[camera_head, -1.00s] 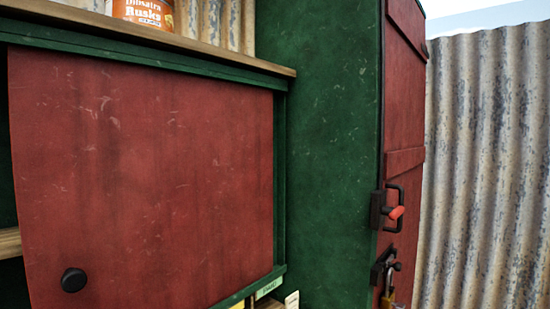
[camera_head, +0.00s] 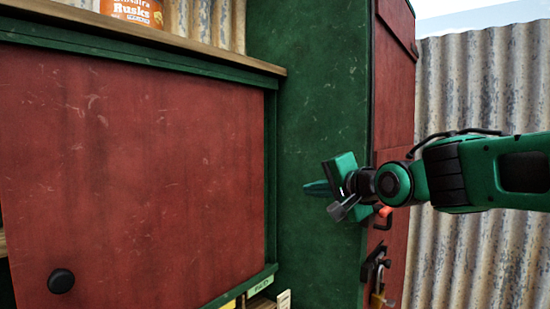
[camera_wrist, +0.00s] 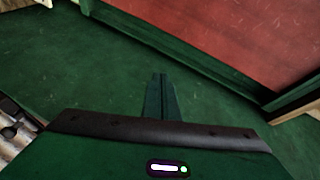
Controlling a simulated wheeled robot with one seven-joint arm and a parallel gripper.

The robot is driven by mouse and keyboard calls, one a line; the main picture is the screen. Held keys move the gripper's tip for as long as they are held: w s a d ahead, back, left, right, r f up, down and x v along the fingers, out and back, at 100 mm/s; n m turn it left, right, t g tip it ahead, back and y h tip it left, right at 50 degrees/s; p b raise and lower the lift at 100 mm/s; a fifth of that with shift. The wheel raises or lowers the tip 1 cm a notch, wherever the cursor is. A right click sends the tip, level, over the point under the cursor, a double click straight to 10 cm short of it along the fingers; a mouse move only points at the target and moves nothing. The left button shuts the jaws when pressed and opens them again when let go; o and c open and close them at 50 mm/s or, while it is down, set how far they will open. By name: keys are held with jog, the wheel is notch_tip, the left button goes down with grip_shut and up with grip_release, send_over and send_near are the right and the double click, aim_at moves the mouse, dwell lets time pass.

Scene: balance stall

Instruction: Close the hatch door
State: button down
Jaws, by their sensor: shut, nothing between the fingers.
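The hatch door (camera_head: 140,170) is a scuffed red panel in a green frame, filling the left of the head view, with a round black knob (camera_head: 61,281) at its lower left. A dark gap and a bit of wooden shelf show past its left edge; I cannot tell how far it stands open. My gripper (camera_head: 308,188) is shut and empty, pointing left in front of the green side panel (camera_head: 315,90), right of the hatch door. The wrist view shows the closed fingers (camera_wrist: 160,82) over green, with a red panel (camera_wrist: 245,35) at upper right.
A narrow red door (camera_head: 392,110) with a red-gripped handle (camera_head: 384,212) and a brass padlock (camera_head: 378,300) stands at right, beside my arm. A rusks tin (camera_head: 138,10) sits on the wooden top shelf (camera_head: 190,48). Corrugated metal (camera_head: 470,90) is behind.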

jog(key=a+r+m+t+y, duration=0.1)
jog(key=a+r+m+y, duration=0.15)
jog(key=a+r, duration=0.4)
jog(key=w+a, duration=0.1)
jog(key=w, duration=0.2)
jog(key=w+a+r, duration=0.1)
jog(key=w, duration=0.2)
jog(key=w+a, duration=0.2)
jog(key=w, duration=0.1)
jog(key=shift+r, duration=0.4)
